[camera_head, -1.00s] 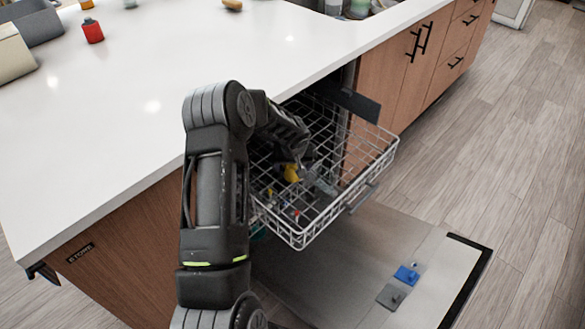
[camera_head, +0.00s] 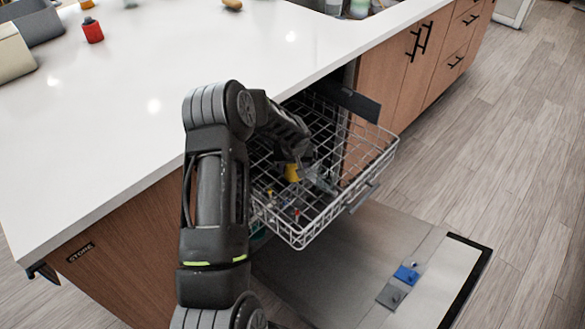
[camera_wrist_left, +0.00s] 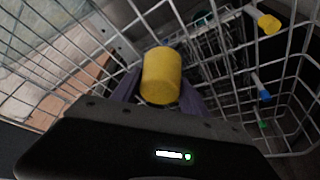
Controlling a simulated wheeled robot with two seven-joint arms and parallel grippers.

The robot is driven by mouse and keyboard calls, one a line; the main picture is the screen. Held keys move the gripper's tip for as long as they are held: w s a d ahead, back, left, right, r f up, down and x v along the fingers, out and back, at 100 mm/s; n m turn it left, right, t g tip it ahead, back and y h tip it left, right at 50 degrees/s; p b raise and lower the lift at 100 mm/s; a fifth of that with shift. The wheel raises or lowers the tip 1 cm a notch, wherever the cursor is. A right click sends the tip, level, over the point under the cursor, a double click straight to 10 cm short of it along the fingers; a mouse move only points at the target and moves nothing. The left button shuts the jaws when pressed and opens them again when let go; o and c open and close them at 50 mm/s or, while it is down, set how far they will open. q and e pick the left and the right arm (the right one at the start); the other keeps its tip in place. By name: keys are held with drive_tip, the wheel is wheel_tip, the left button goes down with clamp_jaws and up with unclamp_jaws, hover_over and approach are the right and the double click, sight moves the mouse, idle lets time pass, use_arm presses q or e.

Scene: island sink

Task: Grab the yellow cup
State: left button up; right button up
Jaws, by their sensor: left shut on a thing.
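The yellow cup (camera_head: 292,173) is in the upper wire rack of the dishwasher, partly hidden by my arm in the head view. In the left wrist view the yellow cup (camera_wrist_left: 161,76) stands between my two dark fingers. My left gripper (camera_head: 300,170) reaches down into the rack and is shut on the yellow cup; it also shows in the left wrist view (camera_wrist_left: 160,92). Whether the cup touches the rack floor cannot be told. My right gripper is not in view.
The wire rack (camera_head: 377,160) is pulled out around the gripper, over the open dishwasher door (camera_head: 340,275). The white countertop edge (camera_head: 140,185) is close to my arm. Small colored items lie near the cup. A red jar (camera_head: 93,31) stands on the counter.

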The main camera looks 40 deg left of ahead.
use_arm(q)
drive_tip(key=c, duration=0.6)
drive_tip(key=shift+r, duration=0.1)
drive_tip(key=shift+r, duration=0.85)
wheel_tip(320, 180, up, 6)
drive_tip(key=shift+f, duration=0.15)
drive_tip(key=shift+s+d+f+b, duration=0.1)
drive_tip(key=shift+s+d+b, duration=0.8)
drive_tip(key=shift+s+d, duration=1.25)
drive_tip(key=shift+s+d+f+b, duration=0.1)
drive_tip(key=shift+s+d+b, duration=0.8)
drive_tip(key=shift+s+d, duration=1.2)
drive_tip(key=shift+s+d+f+b, duration=0.1)
drive_tip(key=shift+s+d+b, duration=0.8)
drive_tip(key=shift+s+d, duration=1.2)
drive_tip(key=shift+s+a, duration=0.5)
drive_tip(key=shift+a, duration=0.05)
